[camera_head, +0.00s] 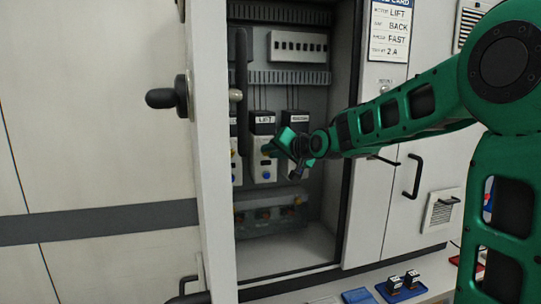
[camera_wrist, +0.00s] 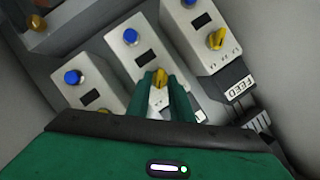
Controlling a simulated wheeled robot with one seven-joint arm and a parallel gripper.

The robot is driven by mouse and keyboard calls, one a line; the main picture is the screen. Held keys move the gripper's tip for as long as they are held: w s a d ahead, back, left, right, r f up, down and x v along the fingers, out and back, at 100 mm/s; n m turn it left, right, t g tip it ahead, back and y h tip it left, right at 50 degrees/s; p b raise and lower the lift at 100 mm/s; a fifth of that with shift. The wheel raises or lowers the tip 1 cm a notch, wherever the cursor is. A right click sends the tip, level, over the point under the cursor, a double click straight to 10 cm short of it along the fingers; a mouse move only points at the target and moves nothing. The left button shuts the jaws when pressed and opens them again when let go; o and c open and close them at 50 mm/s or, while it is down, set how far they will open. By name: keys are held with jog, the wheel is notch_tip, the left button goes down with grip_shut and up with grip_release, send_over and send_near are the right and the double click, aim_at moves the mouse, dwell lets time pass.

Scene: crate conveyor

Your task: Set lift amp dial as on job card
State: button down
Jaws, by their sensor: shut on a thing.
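The LIFT module (camera_head: 262,172) is the middle white unit inside the open cabinet, with a black LIFT label on top and a blue button near its bottom. My gripper (camera_head: 272,149) reaches it from the right. In the wrist view, the fingers of my gripper (camera_wrist: 160,82) are shut on the yellow dial (camera_wrist: 160,76) of the middle module (camera_wrist: 127,62). The dial's scale is mostly hidden by the fingers, so its setting cannot be read. The job card (camera_head: 390,30) on the right cabinet front reads LIFT, BACK, FAST and 2 A.
The FEED module (camera_wrist: 205,45) stands beside the LIFT module, with a yellow dial and blue button. Another module (camera_head: 300,128) stands on the other side. The open cabinet door (camera_head: 211,150) borders the left. A blue tray (camera_head: 402,288) with black parts lies below.

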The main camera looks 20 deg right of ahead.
jog(key=shift+a+r+n+h, duration=0.1)
jog(key=shift+a+n+h, duration=0.15)
jog(key=shift+n+h, duration=0.95)
jog(key=shift+a+r+n+h, duration=0.15)
jog(key=shift+n+h, duration=0.55)
jog(key=shift+n, duration=0.9)
jog(key=shift+f, duration=0.1)
jog(key=c, duration=1.9)
grip_release()
jog(key=shift+o, duration=0.2)
jog(key=v, duration=1)
jog(key=shift+s+r, duration=0.2)
jog(key=shift+r, duration=0.1)
